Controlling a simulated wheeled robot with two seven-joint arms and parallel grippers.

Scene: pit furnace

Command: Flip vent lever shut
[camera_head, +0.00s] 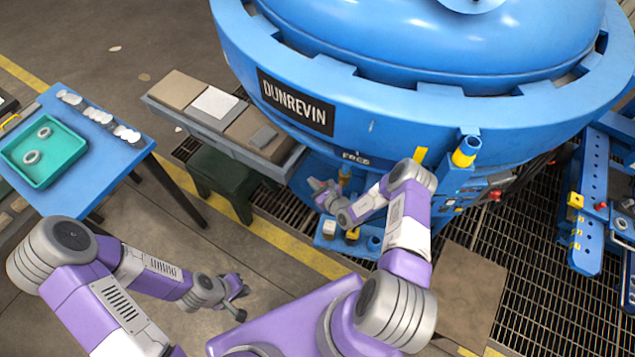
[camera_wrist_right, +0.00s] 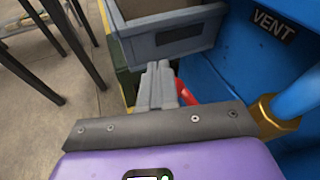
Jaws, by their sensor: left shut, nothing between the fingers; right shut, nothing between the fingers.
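The blue furnace (camera_head: 400,110) carries a black VENT label (camera_wrist_right: 272,24) in the right wrist view. Below the label is a blue pipe or bar with a brass collar (camera_wrist_right: 272,117). A red piece (camera_wrist_right: 188,92), possibly the vent lever's handle, shows just right of my right gripper's fingers (camera_wrist_right: 157,82); most of it is hidden behind the gripper, and I cannot tell whether they touch. In the head view my right gripper (camera_head: 320,188) is shut and empty at the furnace's lower front. My left gripper (camera_head: 240,298) is shut and empty, low over the floor, away from the furnace.
A grey bench with boxes or plates (camera_head: 222,128) stands left of the furnace, close to my right gripper. A blue table (camera_head: 110,158) with a green tray (camera_head: 72,155) is at the far left. Dark grating (camera_head: 530,240) covers the floor at right. Open floor surrounds my left gripper.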

